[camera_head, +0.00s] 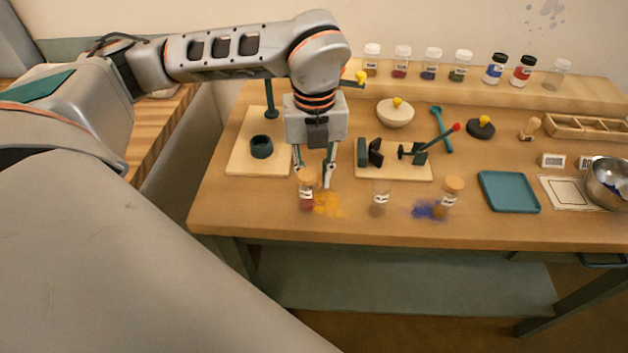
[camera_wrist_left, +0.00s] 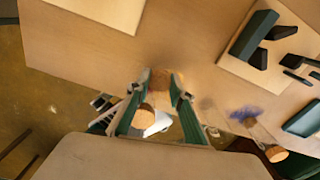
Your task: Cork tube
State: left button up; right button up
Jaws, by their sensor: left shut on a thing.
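My left gripper (camera_head: 314,180) points down over the front left of the table. A corked tube with red powder (camera_head: 305,203) stands just in front of the fingers. A clear tube with greyish contents (camera_head: 379,202) stands upright to the right; I see no cork on it. My right gripper is not in view.
Yellow powder (camera_head: 329,206) and blue powder (camera_head: 424,210) lie spilled on the table. A board with a dark clamp (camera_head: 408,172) sits behind the tubes. A teal tray (camera_head: 509,192) and a metal bowl (camera_head: 608,184) are at right. Several jars line the back shelf.

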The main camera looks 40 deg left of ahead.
pick_arm(q)
notch_tip(320, 180, up, 17)
jog(key=p, duration=0.1)
jog(key=shift+r+p, duration=0.2)
jog(key=shift+p, duration=0.2)
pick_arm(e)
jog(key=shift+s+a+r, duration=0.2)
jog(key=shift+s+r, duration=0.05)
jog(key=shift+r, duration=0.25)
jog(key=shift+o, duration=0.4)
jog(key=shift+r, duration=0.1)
